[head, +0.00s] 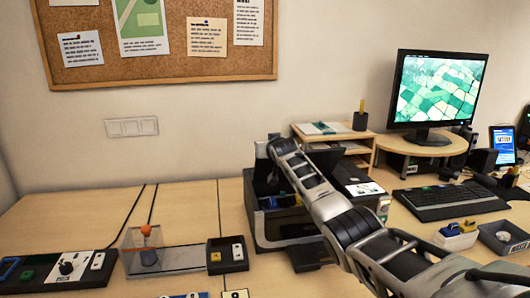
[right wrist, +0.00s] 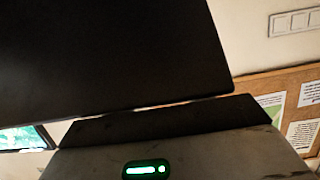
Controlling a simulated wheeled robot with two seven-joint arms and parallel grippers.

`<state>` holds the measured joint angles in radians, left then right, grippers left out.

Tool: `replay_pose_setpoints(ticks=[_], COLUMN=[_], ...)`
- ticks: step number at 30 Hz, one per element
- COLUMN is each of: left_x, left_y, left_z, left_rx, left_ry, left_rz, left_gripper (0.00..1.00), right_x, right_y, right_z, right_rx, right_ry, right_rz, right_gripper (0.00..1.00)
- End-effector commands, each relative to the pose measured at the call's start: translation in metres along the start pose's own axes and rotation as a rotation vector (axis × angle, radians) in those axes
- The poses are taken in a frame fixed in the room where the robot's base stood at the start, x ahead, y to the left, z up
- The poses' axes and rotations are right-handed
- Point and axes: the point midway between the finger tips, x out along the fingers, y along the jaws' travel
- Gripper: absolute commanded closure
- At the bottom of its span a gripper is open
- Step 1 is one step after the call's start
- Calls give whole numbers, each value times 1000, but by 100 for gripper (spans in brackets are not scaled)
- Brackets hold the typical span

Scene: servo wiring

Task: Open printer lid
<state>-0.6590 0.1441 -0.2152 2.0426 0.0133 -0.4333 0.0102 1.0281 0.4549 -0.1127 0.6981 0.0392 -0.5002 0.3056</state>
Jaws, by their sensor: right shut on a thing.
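The black printer (head: 263,228) stands on the desk in the middle of the head view, partly covered by my right arm. My right gripper (head: 273,160) is at the printer's top, coming in from the right; its fingertips are hard to make out. It is shut on what looks like the printer lid. In the right wrist view the lid (right wrist: 110,60) appears as a large dark flat panel filling the upper left, close to the camera. In the head view the lid looks raised, but its exact angle is unclear. My left gripper is not in view.
A wooden shelf (head: 352,137) and a monitor (head: 437,92) stand behind and right of the printer. A keyboard (head: 450,202) lies at right. A clear box with an orange knob (head: 146,231) and switch panels (head: 66,268) lie left. The desk's back left is mostly clear.

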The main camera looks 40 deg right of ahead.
Motion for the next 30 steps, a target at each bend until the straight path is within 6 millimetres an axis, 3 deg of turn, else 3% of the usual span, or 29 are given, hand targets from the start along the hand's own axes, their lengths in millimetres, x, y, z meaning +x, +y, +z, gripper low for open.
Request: replay_pose_setpoints(ticks=[30], left_x=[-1], left_y=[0], left_z=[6], left_rx=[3], left_ry=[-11], left_rz=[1], left_gripper=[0], right_x=[2], right_y=[1], right_z=[9], right_rx=[-7], right_ry=[-28], right_rz=[4], right_gripper=[92])
